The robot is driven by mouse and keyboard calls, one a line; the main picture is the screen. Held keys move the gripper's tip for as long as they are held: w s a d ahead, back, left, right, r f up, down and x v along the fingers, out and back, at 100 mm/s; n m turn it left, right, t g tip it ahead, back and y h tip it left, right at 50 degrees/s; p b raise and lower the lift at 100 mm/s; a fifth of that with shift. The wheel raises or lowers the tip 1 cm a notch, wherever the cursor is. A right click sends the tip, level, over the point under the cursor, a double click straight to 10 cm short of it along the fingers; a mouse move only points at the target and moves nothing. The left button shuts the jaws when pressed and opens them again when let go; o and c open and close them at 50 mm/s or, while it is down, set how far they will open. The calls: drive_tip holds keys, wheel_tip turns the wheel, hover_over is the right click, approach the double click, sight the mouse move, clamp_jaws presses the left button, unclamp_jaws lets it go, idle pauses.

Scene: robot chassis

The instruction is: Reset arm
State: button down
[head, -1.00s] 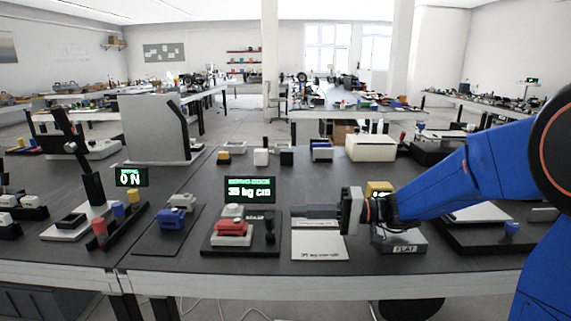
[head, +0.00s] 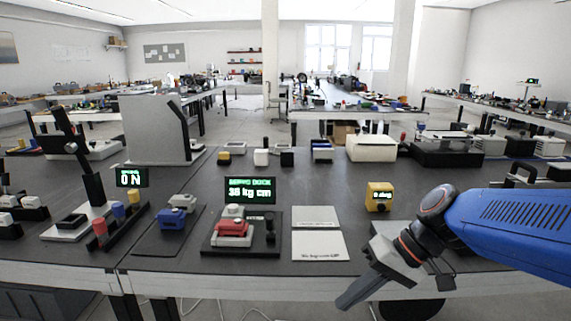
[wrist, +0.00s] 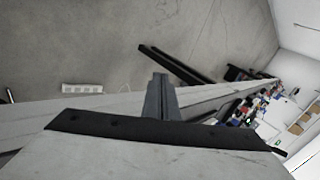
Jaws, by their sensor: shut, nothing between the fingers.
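My gripper (head: 345,301) is at the end of my blue arm at the lower right of the head view. It is grey, shut and empty, and points down and to the left, in front of the table's front edge in the picture. In the wrist view my gripper (wrist: 162,76) shows as dark grey fingers held together. The table edge and the floor lie behind it there.
The dark table (head: 215,262) holds a servo dock (head: 245,228) with a lit display, a white two-part pad (head: 319,246) and a yellow device (head: 379,197). A blue and grey device (head: 173,214) stands further left. Bare tabletop lies behind the pad.

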drive_tip(key=s+d+f+m+t+h, duration=0.1)
drive_tip(key=s+d+t+h, duration=0.1)
drive_tip(key=d, duration=0.6)
drive_tip(key=s+d+f+t+h, duration=0.1)
drive_tip(key=s+d+t+h, duration=0.1)
drive_tip(key=s+d+h, duration=0.3)
drive_tip(key=d, duration=0.2)
drive_tip(key=shift+d+f+m+t+h, duration=0.15)
drive_tip(key=shift+d+m+t+h, duration=0.15)
drive_tip(key=shift+d+m+h, duration=0.1)
